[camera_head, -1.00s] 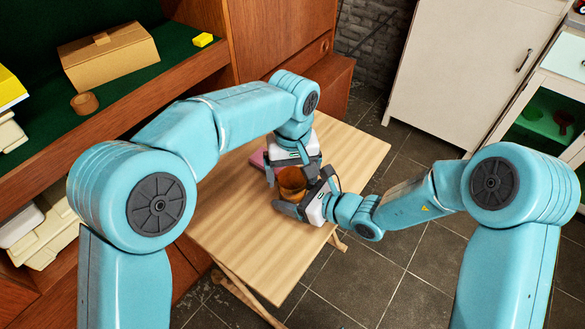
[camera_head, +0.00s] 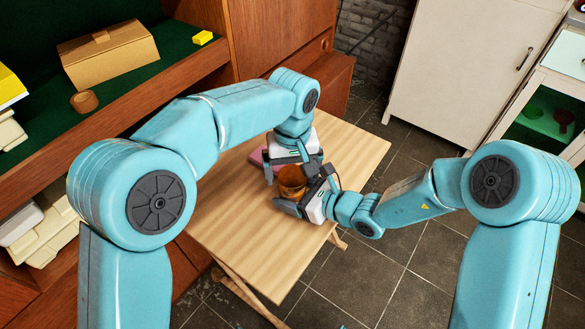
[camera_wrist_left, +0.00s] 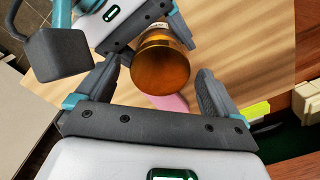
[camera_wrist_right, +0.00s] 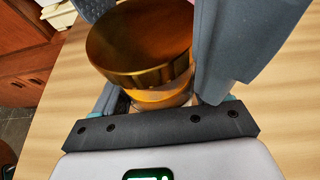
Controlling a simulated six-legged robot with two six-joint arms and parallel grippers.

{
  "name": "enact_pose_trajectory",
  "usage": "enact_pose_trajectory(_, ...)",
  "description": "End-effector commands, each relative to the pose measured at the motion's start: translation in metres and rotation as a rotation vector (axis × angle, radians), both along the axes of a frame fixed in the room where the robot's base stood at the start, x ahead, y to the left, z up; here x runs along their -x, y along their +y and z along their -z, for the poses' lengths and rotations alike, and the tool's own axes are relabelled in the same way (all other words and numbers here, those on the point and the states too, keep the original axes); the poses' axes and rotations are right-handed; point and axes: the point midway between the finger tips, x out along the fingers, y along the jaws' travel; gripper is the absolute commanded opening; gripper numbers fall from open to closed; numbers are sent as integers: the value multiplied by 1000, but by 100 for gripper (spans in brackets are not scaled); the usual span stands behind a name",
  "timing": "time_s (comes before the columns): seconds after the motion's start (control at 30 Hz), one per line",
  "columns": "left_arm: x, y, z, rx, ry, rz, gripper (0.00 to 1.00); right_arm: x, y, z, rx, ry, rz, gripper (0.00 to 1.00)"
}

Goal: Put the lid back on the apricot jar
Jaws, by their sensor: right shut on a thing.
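The apricot jar (camera_wrist_left: 158,30) stands on the wooden table, with its label partly showing in the left wrist view. The gold-brown lid (camera_wrist_right: 140,45) sits on top of the jar and looks level; whether it is fully seated I cannot tell. In the left wrist view the lid (camera_wrist_left: 160,68) shows between the fingers of my left gripper (camera_wrist_left: 158,72). These fingers are open, with a gap on each side of the lid. My right gripper (camera_head: 303,193) is shut on the jar from the side, below the lid. The lid hides most of the jar in the right wrist view.
A pink flat object (camera_head: 256,157) lies on the table (camera_head: 235,235) beside my left gripper. The near part of the table is clear. A wooden shelf unit at left holds a cardboard box (camera_head: 108,58), a small brown bowl (camera_head: 84,102) and a yellow block (camera_head: 203,38).

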Motion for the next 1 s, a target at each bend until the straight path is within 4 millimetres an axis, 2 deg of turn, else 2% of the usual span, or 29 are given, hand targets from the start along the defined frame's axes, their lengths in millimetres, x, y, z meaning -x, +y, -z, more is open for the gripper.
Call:
enact_pose_trajectory(0.17,-1,0,-12,2,-3,-1,95,0,0,-1,-1,-2,1,0)
enact_pose_trajectory(0.5,-1,-1,-84,2,-4,-1,95,0,0,-1,-2,-3,1,0)
enact_pose_trajectory(0.63,-1,-1,-105,2,-2,0,95,0,0,-1,-2,-3,1,0)
enact_pose_trajectory(0.8,0,0,-118,0,0,1,95,0,0,-1,-2,-3,1,0)
enact_pose_trajectory(1.0,0,0,-120,0,1,0,95,0,0,-1,-2,-3,1,0)
